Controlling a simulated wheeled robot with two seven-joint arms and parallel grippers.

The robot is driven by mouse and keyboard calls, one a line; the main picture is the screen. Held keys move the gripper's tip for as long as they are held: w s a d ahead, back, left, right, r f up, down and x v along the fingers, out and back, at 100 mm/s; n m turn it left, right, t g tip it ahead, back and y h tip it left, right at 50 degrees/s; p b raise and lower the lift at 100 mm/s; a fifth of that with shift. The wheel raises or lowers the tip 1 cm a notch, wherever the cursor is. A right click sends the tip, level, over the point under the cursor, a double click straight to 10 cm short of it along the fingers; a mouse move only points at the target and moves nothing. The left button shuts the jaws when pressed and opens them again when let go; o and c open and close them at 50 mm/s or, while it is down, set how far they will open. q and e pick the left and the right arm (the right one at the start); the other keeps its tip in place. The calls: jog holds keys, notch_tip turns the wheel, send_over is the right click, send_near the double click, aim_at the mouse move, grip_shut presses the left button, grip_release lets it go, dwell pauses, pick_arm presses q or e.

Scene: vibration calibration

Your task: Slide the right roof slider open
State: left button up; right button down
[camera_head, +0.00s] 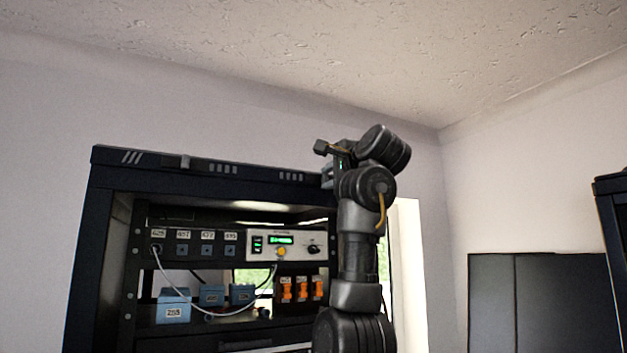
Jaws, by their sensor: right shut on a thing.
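The black rack (130,182) stands at the left with its front open. Its roof edge carries a small raised knob (186,161) left of centre and slotted vents. My right arm rises in front of the rack's right side, and my right gripper (327,173) reaches the right end of the roof edge. It is shut on the right roof slider there, which is mostly hidden behind the fingers and wrist. I cannot tell how far the slider stands along its track. My left gripper is out of view.
Inside the rack are a panel with a green display (282,240), blue boxes (173,307), orange switches (302,289) and a pale cable (180,290). A dark cabinet (540,300) and another rack edge (611,230) stand at the right. The space above the rack is clear.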

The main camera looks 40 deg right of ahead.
jog(key=shift+s+d, duration=0.1)
jog(key=c, duration=1.5)
grip_release()
jog(key=shift+o, duration=1.2)
jog(key=shift+d, duration=0.15)
jog(key=shift+o, duration=0.5)
jog(key=shift+s+d, duration=0.1)
jog(key=shift+d, duration=0.05)
jog(key=shift+a, duration=0.25)
jog(key=shift+s+a+f+b, duration=0.15)
jog(key=shift+s+b, duration=0.05)
jog(key=shift+b, duration=0.15)
pick_arm(q)
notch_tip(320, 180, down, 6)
jog(key=b, duration=0.5)
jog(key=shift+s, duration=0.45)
pick_arm(e)
jog(key=v, duration=1)
jog(key=shift+s, duration=0.15)
